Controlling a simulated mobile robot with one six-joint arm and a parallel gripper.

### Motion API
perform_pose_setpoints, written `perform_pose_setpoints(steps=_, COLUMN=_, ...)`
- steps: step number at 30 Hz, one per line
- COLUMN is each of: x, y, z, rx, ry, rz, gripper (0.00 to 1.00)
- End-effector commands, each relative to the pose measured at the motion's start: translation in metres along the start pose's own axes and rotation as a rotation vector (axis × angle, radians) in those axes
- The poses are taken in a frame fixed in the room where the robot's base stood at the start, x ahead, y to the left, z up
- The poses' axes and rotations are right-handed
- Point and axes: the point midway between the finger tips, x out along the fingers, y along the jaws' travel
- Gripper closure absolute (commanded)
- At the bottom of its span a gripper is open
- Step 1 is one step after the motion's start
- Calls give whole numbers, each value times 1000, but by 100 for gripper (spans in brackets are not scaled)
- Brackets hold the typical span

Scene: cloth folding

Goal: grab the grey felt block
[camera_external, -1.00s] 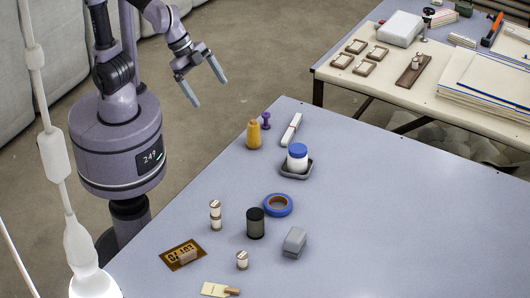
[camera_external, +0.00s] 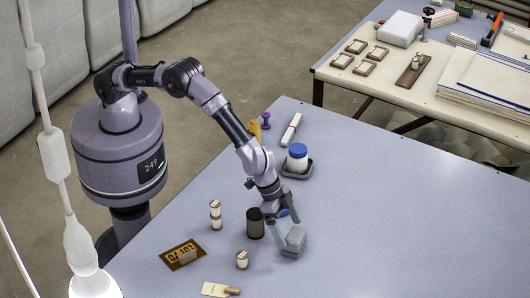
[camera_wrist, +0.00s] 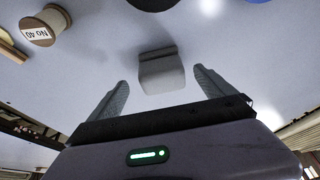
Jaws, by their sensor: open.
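The grey felt block (camera_external: 294,241) lies on the blue-grey table, right of a dark cylinder. My gripper (camera_external: 286,232) is over the table at the block, with its fingers spread and pointing down. In the wrist view the block (camera_wrist: 162,72) sits between and just beyond the two open fingertips of my gripper (camera_wrist: 160,78), with space on both sides. The fingers do not appear to touch it. My gripper hides most of the blue tape roll (camera_external: 284,212) in the external view.
The dark cylinder (camera_external: 255,223) stands close left of my gripper. A blue-lidded jar (camera_external: 297,158) sits in a tray behind. The table's right side is clear.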

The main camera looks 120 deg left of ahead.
Motion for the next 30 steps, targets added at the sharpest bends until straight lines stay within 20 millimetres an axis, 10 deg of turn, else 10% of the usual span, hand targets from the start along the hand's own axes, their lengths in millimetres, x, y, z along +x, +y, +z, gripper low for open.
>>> perform_pose_setpoints(steps=9, x=54, y=-3, z=7, rx=1, ry=-1, rz=-1, gripper=6)
perform_pose_setpoints(steps=17, x=57, y=-2, z=5, rx=1, ry=-1, rz=0, gripper=6)
perform_pose_setpoints(steps=27, x=56, y=-2, z=5, rx=1, ry=-1, rz=0, gripper=71)
perform_pose_setpoints(steps=30, x=56, y=-2, z=5, rx=1, ry=-1, rz=0, gripper=72)
